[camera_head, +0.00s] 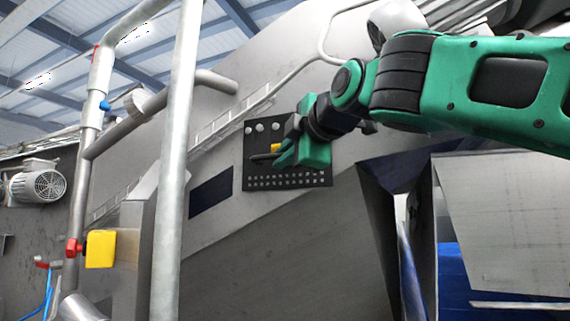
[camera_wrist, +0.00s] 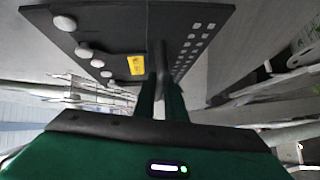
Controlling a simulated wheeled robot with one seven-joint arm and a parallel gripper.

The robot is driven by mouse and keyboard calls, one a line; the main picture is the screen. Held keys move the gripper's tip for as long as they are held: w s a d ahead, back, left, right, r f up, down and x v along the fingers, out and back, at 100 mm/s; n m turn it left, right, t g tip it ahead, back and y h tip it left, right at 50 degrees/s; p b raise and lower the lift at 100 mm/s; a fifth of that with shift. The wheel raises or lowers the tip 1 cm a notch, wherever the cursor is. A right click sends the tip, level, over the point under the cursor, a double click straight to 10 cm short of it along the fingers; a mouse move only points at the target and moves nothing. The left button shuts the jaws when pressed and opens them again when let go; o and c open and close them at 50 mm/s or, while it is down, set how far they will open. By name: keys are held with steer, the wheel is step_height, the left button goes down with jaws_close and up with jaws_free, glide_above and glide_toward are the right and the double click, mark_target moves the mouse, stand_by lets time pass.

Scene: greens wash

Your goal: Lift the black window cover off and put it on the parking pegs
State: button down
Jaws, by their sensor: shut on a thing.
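The black window cover (camera_head: 290,182) is a flat dark plate in front of the sloping grey metal wall, with pale round knobs along its top and rows of small light holes along its bottom. My gripper (camera_head: 279,157) is at its middle, beside a yellow label. In the wrist view the cover (camera_wrist: 115,30) fills the top, and my gripper (camera_wrist: 160,78) is shut on its dark upright handle (camera_wrist: 160,56). A dark blue-black rectangle (camera_head: 211,193), possibly the window, shows uncovered left of the cover. I cannot tell whether the cover touches the wall. I cannot identify the parking pegs with certainty.
A grey vertical pipe (camera_head: 177,180) stands in front at the left, near a yellow box (camera_head: 100,249) with a red fitting. A rail and bent pipes run above the wall. A motor (camera_head: 38,186) is at far left. Dark chute panels (camera_head: 390,215) lie below my arm.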

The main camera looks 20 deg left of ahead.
mark_target(278, 132)
steer(key=shift+s+r, duration=0.1)
steer(key=shift+r, duration=0.15)
stand_by(0.4)
steer(key=shift+r, duration=0.7)
steer(key=shift+r, duration=0.3)
steer(key=shift+r, duration=0.9)
steer(key=shift+r, duration=0.15)
steer(key=shift+s+a, duration=0.1)
steer(key=shift+s, duration=1.05)
stand_by(0.5)
steer(key=shift+s, duration=1.4)
steer(key=shift+s+a, duration=0.1)
steer(key=shift+s, duration=0.3)
steer(key=s, duration=0.6)
steer(key=shift+a+f, duration=0.15)
steer(key=shift+f, duration=0.05)
stand_by(0.5)
